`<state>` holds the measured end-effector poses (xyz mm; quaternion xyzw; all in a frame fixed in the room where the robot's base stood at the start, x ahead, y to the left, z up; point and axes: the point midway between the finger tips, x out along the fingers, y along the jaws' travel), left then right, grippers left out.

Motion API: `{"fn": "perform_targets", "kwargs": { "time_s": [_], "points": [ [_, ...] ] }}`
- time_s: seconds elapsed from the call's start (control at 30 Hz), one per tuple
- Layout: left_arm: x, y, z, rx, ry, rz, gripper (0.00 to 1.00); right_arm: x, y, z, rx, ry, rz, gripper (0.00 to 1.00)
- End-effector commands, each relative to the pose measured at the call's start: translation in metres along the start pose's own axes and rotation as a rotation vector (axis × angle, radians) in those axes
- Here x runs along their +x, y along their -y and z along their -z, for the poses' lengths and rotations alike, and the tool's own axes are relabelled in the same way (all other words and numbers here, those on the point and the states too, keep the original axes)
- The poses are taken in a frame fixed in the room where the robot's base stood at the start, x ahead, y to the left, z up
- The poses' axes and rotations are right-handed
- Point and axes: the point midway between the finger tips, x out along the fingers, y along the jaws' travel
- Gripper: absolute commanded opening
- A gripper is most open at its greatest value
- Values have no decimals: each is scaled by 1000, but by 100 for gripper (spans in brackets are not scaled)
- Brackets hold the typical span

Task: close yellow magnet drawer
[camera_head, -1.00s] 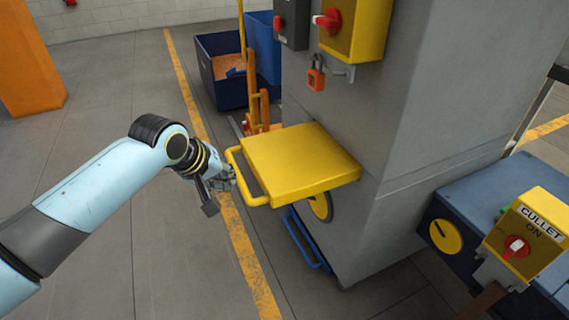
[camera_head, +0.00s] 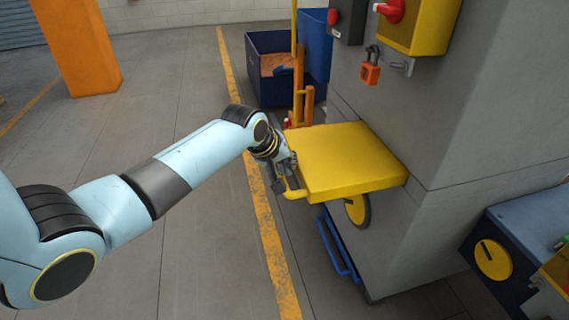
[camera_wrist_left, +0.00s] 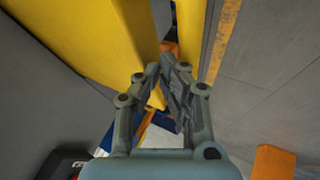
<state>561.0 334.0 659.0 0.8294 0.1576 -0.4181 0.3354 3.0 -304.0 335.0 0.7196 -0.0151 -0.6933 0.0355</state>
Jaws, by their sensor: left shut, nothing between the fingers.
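The yellow magnet drawer (camera_head: 338,158) juts out of the grey machine column, a flat-topped slab standing open. Its yellow bar handle (camera_head: 294,194) is at its left front, partly hidden by my left gripper (camera_head: 286,172). The left gripper is at the drawer's front edge. In the left wrist view my gripper (camera_wrist_left: 167,75) has its fingertips together with nothing between them. The drawer (camera_wrist_left: 95,40) fills the upper left there, and a yellow bar, seemingly the handle (camera_wrist_left: 190,28), runs beside the fingertips. Contact cannot be told. My right gripper is out of view.
The grey column (camera_head: 440,110) carries a yellow switch box (camera_head: 418,25) and an orange padlock (camera_head: 370,72). A blue bar handle (camera_head: 333,245) sits below the drawer. A blue bin (camera_head: 270,85) stands behind.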

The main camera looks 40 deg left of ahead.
Motion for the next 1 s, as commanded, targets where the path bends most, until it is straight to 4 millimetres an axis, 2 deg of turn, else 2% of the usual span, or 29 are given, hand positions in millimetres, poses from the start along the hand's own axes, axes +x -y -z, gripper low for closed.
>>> {"fn": "perform_targets", "kwargs": {
  "time_s": [0.3, 0.47, 0.57, 0.73, 1.0],
  "points": [
    [0, -2, 0, 0, 0, -1, 0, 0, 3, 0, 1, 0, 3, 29],
    [7, -16, 0, -1, 0, -3, 0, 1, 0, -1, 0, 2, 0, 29],
    [16, -33, 0, -2, 1, -5, 0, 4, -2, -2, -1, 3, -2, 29],
    [40, -76, -1, -3, 1, -8, 0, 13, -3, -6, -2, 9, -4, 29],
    [81, -146, -3, 0, 2, -6, 0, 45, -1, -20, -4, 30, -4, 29]
  ]
}}
